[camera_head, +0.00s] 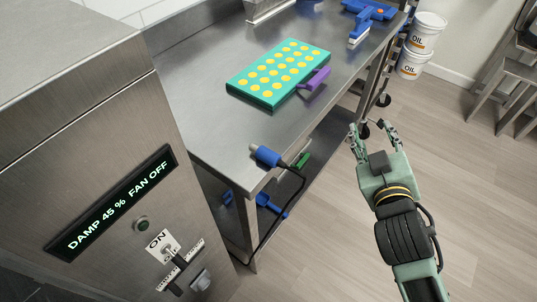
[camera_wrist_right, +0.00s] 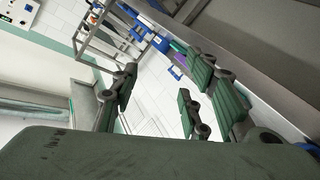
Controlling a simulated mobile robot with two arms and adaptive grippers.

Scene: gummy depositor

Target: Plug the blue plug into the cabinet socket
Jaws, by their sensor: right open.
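The blue plug (camera_head: 266,155) lies on the steel table near its front corner, with a pale metal end pointing up-left. Its black cable (camera_head: 298,185) runs over the table edge and down. The steel cabinet (camera_head: 80,130) stands at the left, with a lit display, a green button and an ON switch. A round metal fitting (camera_head: 201,280) sits low on its face; I cannot tell whether it is the socket. My right gripper (camera_head: 372,128) is open and empty over the floor, right of the table and apart from the plug. It also shows in the right wrist view (camera_wrist_right: 155,100). My left gripper is out of view.
A teal tray with yellow dots (camera_head: 236,88) and a purple handle (camera_head: 316,80) lies on the table (camera_head: 200,125). A blue tool (camera_head: 366,18) is at the back. Blue and green items sit on the lower shelf. Oil buckets (camera_head: 411,62) stand beyond.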

